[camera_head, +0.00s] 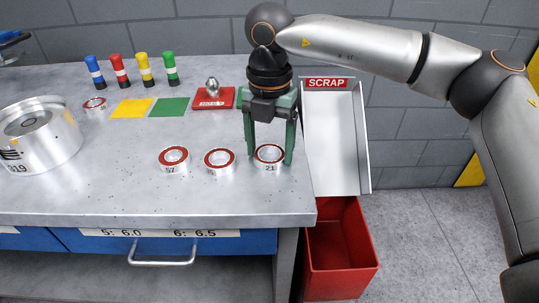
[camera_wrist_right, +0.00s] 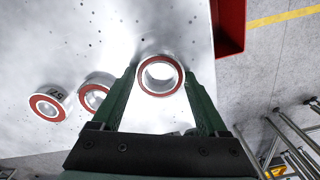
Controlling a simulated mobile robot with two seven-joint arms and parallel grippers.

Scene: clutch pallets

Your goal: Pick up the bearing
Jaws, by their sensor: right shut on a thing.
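Three silver bearings with red ring faces stand in a row near the front right of the bench. The right-hand bearing (camera_head: 269,166), marked 21, is between the fingers of my right gripper (camera_head: 269,154), which is shut on it from above. In the right wrist view this bearing (camera_wrist_right: 143,78) sits between the two green fingertips. It is at about bench-top height; I cannot tell whether it touches the bench. The middle bearing (camera_head: 219,169) and the left bearing (camera_head: 173,169) stand to its left, apart from the gripper. My left gripper is not seen.
A scrap chute (camera_head: 335,140) and red bin (camera_head: 340,250) stand off the bench's right edge. A large metal cylinder (camera_head: 50,145) is at left. Behind are another bearing (camera_head: 95,111), yellow (camera_head: 132,108), green (camera_head: 170,107) and red (camera_head: 225,103) pads, and several coloured pegs (camera_head: 119,72).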

